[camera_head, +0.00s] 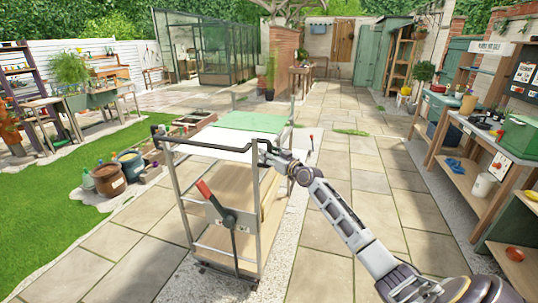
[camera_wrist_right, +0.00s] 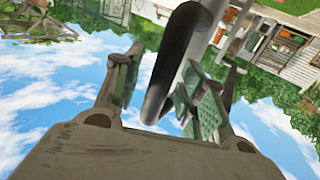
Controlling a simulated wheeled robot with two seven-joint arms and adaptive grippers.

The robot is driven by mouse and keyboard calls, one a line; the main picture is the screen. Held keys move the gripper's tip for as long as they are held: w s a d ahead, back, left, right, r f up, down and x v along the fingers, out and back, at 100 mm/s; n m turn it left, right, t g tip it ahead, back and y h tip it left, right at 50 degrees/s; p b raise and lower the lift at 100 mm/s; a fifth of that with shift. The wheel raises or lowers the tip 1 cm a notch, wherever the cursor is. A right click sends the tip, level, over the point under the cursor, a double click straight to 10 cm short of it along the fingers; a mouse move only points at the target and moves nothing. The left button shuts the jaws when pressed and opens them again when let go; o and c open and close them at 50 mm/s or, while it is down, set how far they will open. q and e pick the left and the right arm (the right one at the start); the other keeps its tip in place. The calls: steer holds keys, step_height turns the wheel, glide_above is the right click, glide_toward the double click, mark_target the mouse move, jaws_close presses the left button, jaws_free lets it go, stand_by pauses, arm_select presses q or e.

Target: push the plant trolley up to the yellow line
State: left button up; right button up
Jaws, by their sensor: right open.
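The plant trolley (camera_head: 186,200) stands upright on the paving in the head view, with a metal frame, wooden shelves and a green piece on its far top. Its black push handle (camera_head: 210,147) faces me, and a red-tipped lever (camera_head: 204,190) is on its near end. My right gripper (camera_head: 267,154) is at the right end of the handle. In the right wrist view the black handle bar (camera_wrist_right: 178,60) runs between the spread fingers of the open gripper (camera_wrist_right: 182,68). I cannot make out a yellow line. My left gripper is not in view.
Workbenches (camera_head: 485,145) line the right side. Grass (camera_head: 50,205), pots (camera_head: 109,180) and a planter box (camera_head: 190,121) lie left of the trolley. A greenhouse (camera_head: 215,50) and a brick pillar (camera_head: 281,60) stand beyond. Paving right of the trolley (camera_head: 365,150) is clear.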

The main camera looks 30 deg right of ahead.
steer(key=shift+c, duration=0.3)
jaws_close()
steer(key=shift+w+r, duration=0.1)
